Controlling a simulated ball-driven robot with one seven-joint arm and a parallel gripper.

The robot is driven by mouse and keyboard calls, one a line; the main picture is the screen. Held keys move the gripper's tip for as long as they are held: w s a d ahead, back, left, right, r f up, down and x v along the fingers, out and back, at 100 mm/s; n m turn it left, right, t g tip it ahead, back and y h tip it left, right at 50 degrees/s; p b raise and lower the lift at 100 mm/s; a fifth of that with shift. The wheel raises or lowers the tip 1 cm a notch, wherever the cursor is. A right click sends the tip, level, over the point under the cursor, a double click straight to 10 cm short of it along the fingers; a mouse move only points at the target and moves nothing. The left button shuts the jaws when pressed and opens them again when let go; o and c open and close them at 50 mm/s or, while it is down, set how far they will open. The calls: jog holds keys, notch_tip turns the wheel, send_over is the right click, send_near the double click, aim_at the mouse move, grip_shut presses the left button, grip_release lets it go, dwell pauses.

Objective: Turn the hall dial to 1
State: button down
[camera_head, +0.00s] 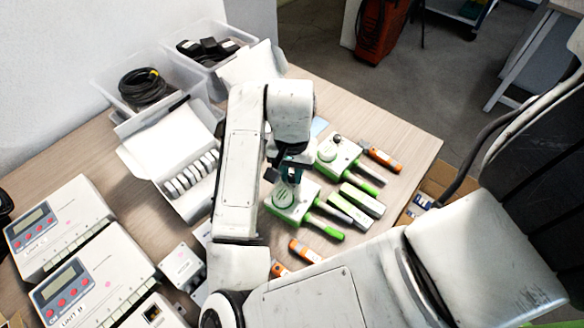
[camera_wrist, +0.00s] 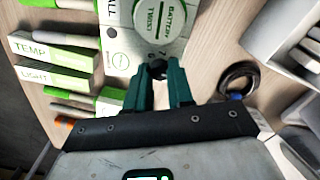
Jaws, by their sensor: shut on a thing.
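The hall sensor (camera_wrist: 115,45) is a white and green box with a round "BATTERY TWIST" cap (camera_wrist: 158,18); only "ALL" of its name shows in the wrist view. In the head view it appears to be the green and white unit (camera_head: 283,213) under my gripper (camera_head: 290,170). The dial (camera_wrist: 157,67) is a small dark knob at the sensor's near edge. In the wrist view my gripper's teal fingers (camera_wrist: 158,75) are shut on it from both sides. The dial's pointer is hidden, and I cannot read its setting.
White and green boxes marked TEMP (camera_wrist: 50,52) and LIGHT (camera_wrist: 55,78) lie beside the sensor. A similar sensor unit (camera_head: 335,158) and an orange tool (camera_head: 384,159) lie to the right. A white box of discs (camera_head: 150,150) and two controllers (camera_head: 60,225) stand left.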

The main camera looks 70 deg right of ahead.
aim_at(292, 177)
jog(key=shift+n, duration=0.6)
jog(key=c, duration=1)
grip_release()
jog(key=shift+o, duration=0.2)
notch_tip(292, 177, up, 11)
jog(key=p, duration=0.3)
jog(key=shift+f, duration=0.15)
